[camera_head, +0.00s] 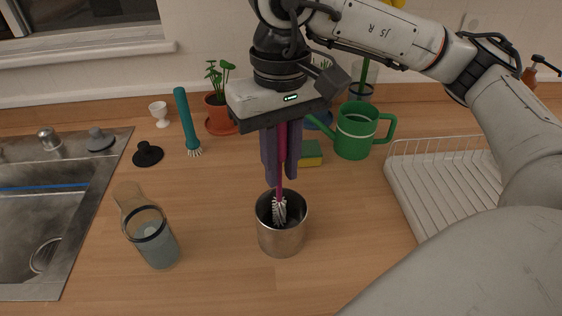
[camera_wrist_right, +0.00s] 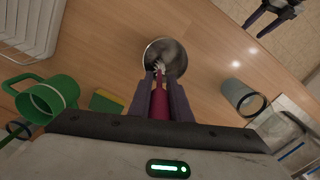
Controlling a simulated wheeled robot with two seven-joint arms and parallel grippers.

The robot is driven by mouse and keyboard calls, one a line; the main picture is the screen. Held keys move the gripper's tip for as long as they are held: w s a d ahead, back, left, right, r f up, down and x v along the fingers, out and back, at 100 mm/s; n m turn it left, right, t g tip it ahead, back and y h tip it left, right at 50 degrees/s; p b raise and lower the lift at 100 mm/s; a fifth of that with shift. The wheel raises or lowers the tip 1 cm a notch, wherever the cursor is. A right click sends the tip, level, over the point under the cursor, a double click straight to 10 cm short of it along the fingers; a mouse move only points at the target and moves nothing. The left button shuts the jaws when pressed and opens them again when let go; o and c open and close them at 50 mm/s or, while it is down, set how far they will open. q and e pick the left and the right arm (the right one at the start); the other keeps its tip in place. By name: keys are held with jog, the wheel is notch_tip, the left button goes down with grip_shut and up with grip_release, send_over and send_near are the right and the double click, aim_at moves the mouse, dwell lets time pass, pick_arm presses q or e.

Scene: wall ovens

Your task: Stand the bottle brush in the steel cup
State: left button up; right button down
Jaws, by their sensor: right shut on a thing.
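The bottle brush (camera_head: 279,210) has a magenta handle and white bristles and hangs nearly upright, bristles down. My right gripper (camera_head: 281,181) is shut on its handle, above the steel cup (camera_head: 281,241). The bristles are at the cup's mouth, with their lower end inside the rim; I cannot tell whether they touch the bottom. In the right wrist view the magenta handle (camera_wrist_right: 159,103) lies between the fingers and points into the cup (camera_wrist_right: 150,59). My left gripper (camera_wrist_right: 264,27) shows at the top right of that view, its fingers apart and empty.
A glass carafe (camera_head: 152,240) stands left of the cup, by the sink (camera_head: 95,215). A teal brush (camera_head: 186,120), black stopper (camera_head: 147,154), potted plant (camera_head: 219,110), sponge (camera_head: 310,154) and green watering can (camera_head: 356,135) stand behind. A dish rack (camera_head: 445,185) is at right.

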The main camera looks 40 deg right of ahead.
jog(key=shift+f, duration=0.15)
jog(key=c, duration=1.6)
grip_release()
jog(key=shift+c, duration=0.2)
jog(key=shift+r, duration=0.3)
notch_tip(320, 180, up, 11)
jog(key=shift+w+r, duration=0.1)
jog(key=shift+r, duration=0.3)
